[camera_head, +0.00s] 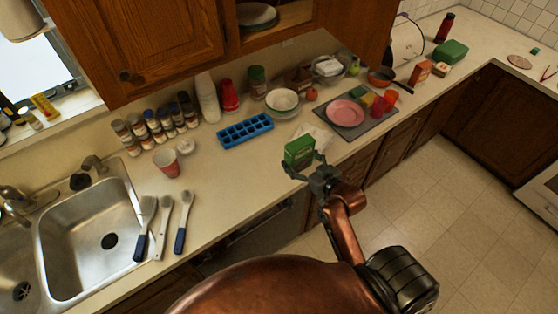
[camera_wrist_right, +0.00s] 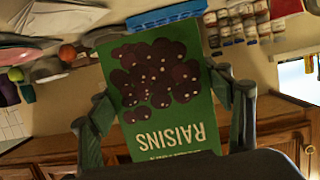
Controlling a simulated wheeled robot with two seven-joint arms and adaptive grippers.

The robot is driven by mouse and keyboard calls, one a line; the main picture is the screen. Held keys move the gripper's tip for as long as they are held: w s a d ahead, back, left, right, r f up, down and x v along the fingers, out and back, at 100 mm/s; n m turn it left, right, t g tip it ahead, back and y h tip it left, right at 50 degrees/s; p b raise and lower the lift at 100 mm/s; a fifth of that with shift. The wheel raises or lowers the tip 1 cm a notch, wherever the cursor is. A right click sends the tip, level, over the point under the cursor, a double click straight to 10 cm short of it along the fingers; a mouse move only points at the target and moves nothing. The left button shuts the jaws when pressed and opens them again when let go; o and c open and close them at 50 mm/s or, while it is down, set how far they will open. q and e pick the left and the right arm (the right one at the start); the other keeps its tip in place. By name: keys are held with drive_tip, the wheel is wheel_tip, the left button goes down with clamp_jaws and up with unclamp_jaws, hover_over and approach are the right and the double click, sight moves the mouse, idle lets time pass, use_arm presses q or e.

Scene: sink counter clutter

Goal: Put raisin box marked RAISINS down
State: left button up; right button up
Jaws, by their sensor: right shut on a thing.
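The raisin box is green; in the wrist view the raisin box (camera_wrist_right: 165,95) shows dark raisins and the upside-down word RAISINS. In the head view the raisin box (camera_head: 299,151) is at the counter's front edge, right of the blue ice tray. My right gripper (camera_head: 308,166) is shut on the box, with a finger on each side of it in the wrist view (camera_wrist_right: 168,110). Whether the box touches the counter (camera_head: 235,190) is hard to tell. My left gripper is not in view.
A blue ice tray (camera_head: 245,131) lies behind and left of the box. A grey mat with a pink plate (camera_head: 345,113) is at the right. Brushes (camera_head: 163,225) lie by the sink (camera_head: 85,240). The counter between brushes and box is clear.

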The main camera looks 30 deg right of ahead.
drive_tip(key=w+f, duration=0.3)
drive_tip(key=w, duration=0.1)
drive_tip(key=w+f, duration=0.3)
drive_tip(key=w, duration=0.1)
drive_tip(key=w+f, duration=0.3)
drive_tip(key=w, duration=0.2)
drive_tip(key=shift+w+a+f+p, duration=0.1)
drive_tip(key=shift+a+f+p, duration=0.1)
drive_tip(key=shift+p, duration=0.2)
drive_tip(key=shift+f, duration=1.65)
drive_tip(key=o, duration=1.4)
drive_tip(key=shift+f, duration=0.15)
drive_tip(key=v, duration=1.2)
